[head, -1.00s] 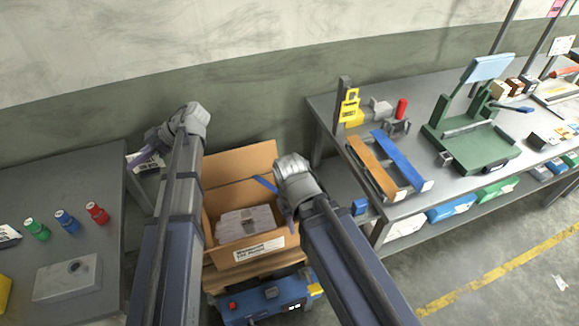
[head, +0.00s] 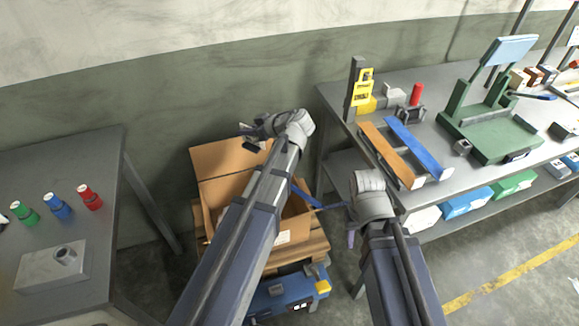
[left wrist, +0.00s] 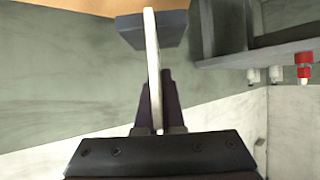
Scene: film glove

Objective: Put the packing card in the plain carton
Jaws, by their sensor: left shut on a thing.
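The brown cardboard carton (head: 292,232) stands open between the two benches, with a flap raised at the back. My left arm crosses in front of it and hides most of its inside. My left gripper (head: 250,132) is above the carton's back flap. It is shut on the packing card, a thin pale sheet seen edge-on in the left wrist view (left wrist: 152,75). In the head view the card is small and mostly hidden. My right gripper (head: 333,222) hangs to the right of the carton, its two fingers apart and nothing seen between them.
The carton rests on a wooden pallet (head: 318,240) above a blue unit (head: 275,300). The left bench (head: 60,170) holds green, blue and red bottles and a metal block. The right bench (head: 440,185) holds orange and blue strips and a green fixture.

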